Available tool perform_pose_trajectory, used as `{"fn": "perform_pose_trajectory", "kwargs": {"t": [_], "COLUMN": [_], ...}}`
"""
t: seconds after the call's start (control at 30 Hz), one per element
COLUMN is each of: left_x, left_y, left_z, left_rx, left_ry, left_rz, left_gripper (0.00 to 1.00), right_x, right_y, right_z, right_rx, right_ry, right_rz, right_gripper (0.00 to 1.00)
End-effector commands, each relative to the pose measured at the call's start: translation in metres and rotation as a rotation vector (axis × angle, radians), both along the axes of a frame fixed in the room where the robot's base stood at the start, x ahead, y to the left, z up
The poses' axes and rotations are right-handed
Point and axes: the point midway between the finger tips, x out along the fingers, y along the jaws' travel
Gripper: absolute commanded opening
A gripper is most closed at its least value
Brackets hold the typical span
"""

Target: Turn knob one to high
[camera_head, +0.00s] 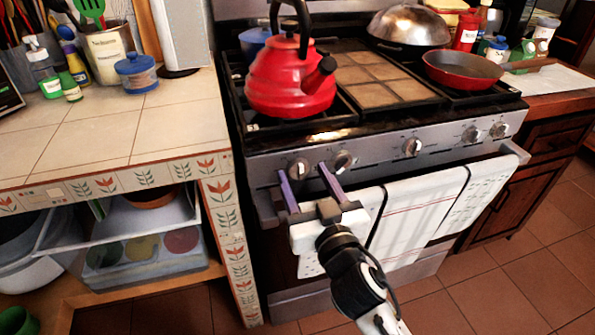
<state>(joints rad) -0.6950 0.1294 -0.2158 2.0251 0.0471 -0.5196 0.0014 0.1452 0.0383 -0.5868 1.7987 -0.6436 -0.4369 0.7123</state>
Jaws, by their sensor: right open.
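The stove's front panel (378,151) carries a row of several round knobs. The leftmost knob (298,168) shows between the two purple fingertips of my right gripper (303,170). The second knob (344,161) is just right of the right finger. My right gripper is open, its fingers pointing at the panel. I cannot tell whether the tips reach around the leftmost knob or stop short of it. The knob's marking is too small to read. My left gripper is not in view.
The oven handle (510,153) and hanging white towels (423,217) are beneath the panel, close to my right gripper. A red kettle (290,82) stands on the stove above the leftmost knobs. A tiled counter (185,115) borders the stove on the left.

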Motion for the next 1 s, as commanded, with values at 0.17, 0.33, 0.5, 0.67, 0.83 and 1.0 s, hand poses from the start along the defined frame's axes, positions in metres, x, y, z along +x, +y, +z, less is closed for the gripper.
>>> {"fn": "perform_pose_trajectory", "kwargs": {"t": [0.17, 0.33, 0.5, 0.67, 0.83, 1.0], "left_x": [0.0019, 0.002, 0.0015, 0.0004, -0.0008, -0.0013], "left_y": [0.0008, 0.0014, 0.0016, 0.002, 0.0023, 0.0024], "left_z": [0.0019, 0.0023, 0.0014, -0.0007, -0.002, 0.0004], "left_rx": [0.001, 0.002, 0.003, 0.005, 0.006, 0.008], "left_ry": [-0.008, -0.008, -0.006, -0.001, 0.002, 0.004], "left_rz": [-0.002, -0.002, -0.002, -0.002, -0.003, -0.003], "left_gripper": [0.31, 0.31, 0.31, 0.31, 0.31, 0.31], "right_x": [0.0036, 0.0037, 0.0036, 0.0035, 0.0034, 0.0031], "right_y": [0.0, 0.0, -0.0001, -0.0001, 0.0001, 0.0005], "right_z": [0.0, 0.0002, 0.0002, 0.0001, 0.0003, 0.0009], "right_rx": [0.0, 0.001, 0.0, 0.001, -0.011, -0.059], "right_ry": [0.0, 0.0, 0.001, 0.001, -0.003, -0.019], "right_rz": [-0.005, -0.006, -0.006, -0.006, -0.006, -0.006], "right_gripper": [0.55, 0.55, 0.37, 0.14, 0.14, 0.14]}}
